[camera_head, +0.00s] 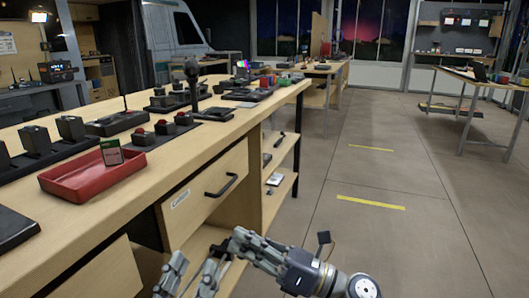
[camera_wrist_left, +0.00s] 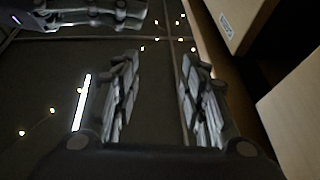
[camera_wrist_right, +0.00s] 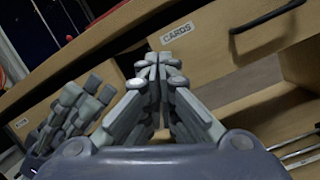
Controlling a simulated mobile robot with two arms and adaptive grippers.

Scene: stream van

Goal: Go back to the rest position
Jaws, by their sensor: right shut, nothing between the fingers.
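My left gripper (camera_head: 193,264) is low at the bottom of the head view, in front of the workbench. In the left wrist view its two fingers (camera_wrist_left: 157,60) stand apart with nothing between them. My right gripper (camera_head: 237,240) is close to its right, below the drawer (camera_head: 205,190) with a black handle. In the right wrist view its fingertips (camera_wrist_right: 160,60) meet, empty. The left gripper's fingers (camera_wrist_right: 72,115) also show there, beside the right ones.
The workbench (camera_head: 225,130) holds a red tray (camera_head: 100,180) with a small card (camera_head: 111,152) standing in it, and several dark devices. The drawer's label (camera_wrist_right: 176,31) reads "CARDS". Open shelves (camera_head: 282,155) lie at the bench's end. The floor (camera_head: 400,180) to the right is clear.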

